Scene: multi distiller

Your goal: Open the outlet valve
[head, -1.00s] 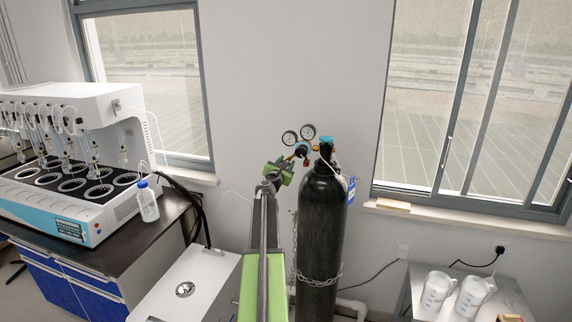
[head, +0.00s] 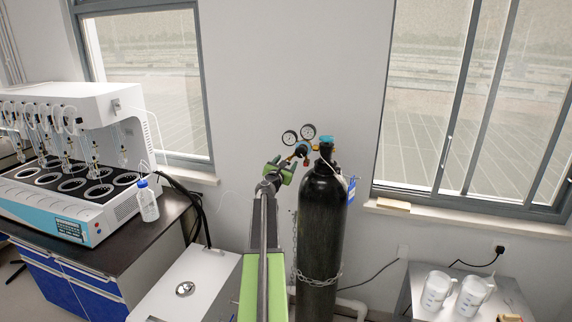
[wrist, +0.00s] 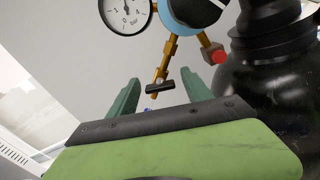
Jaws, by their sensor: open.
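A black gas cylinder (head: 321,225) stands upright against the wall with a two-gauge regulator (head: 305,147) at its top. In the wrist view, a brass outlet pipe (wrist: 167,55) runs down from the blue regulator body (wrist: 190,10) to a small black valve handle (wrist: 160,87). My gripper (wrist: 160,79) is open, and its two green fingers appear on either side of this handle in the picture. I cannot tell whether they touch it. In the head view my gripper (head: 281,167) is just left of the cylinder's neck; the handle is not clear there.
A red-ended brass fitting (wrist: 214,54) and a gauge (wrist: 126,12) are close above the fingers. A chain (head: 317,281) circles the cylinder. A white distiller (head: 75,120) with a bottle (head: 147,203) beside it is at left; a cart with jugs (head: 437,290) is at right.

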